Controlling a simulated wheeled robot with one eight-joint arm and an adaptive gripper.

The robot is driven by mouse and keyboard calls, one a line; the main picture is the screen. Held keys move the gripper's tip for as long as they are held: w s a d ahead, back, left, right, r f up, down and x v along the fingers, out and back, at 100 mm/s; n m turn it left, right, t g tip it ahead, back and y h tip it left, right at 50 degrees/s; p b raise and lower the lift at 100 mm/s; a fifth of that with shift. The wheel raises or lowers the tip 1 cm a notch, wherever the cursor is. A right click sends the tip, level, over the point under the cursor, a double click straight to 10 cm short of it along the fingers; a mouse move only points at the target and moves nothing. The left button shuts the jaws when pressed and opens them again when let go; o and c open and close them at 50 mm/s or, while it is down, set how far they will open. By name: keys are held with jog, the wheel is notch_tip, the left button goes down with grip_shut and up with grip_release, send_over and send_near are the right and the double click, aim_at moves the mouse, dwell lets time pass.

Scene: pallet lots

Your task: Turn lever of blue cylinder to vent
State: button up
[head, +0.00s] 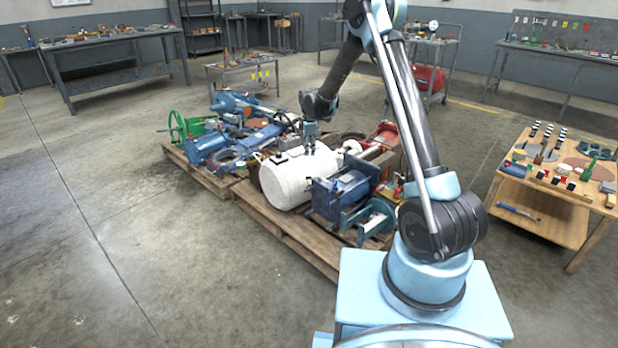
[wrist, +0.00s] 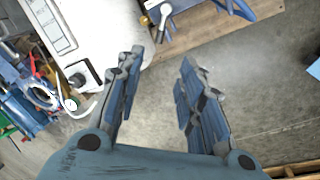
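I cannot single out the lever in either view. Several blue machine parts lie on the pallets: a blue body with square end plates (head: 345,190) stands right of the white tank (head: 290,178), and another blue body (head: 205,148) lies on the far-left pallet. My gripper (head: 310,130) is above the white tank in the head view. In the wrist view its two fingers (wrist: 163,92) are spread apart, with bare floor between them and nothing held. Blue parts with a round flange (wrist: 40,95), a small dial and a red handle show at the left.
A wooden pallet (head: 285,232) carries the tank. A wooden bench (head: 545,190) with small parts stands at the right. The floor at the left is clear.

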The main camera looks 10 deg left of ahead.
aim_at(309, 177)
jog(key=w+f, duration=0.1)
jog(key=f, duration=0.4)
jog(key=w+f, duration=0.1)
jog(key=f, duration=0.5)
jog(key=w+f, duration=0.1)
jog(key=f, duration=0.5)
jog(key=shift+a, duration=0.35)
grip_shut()
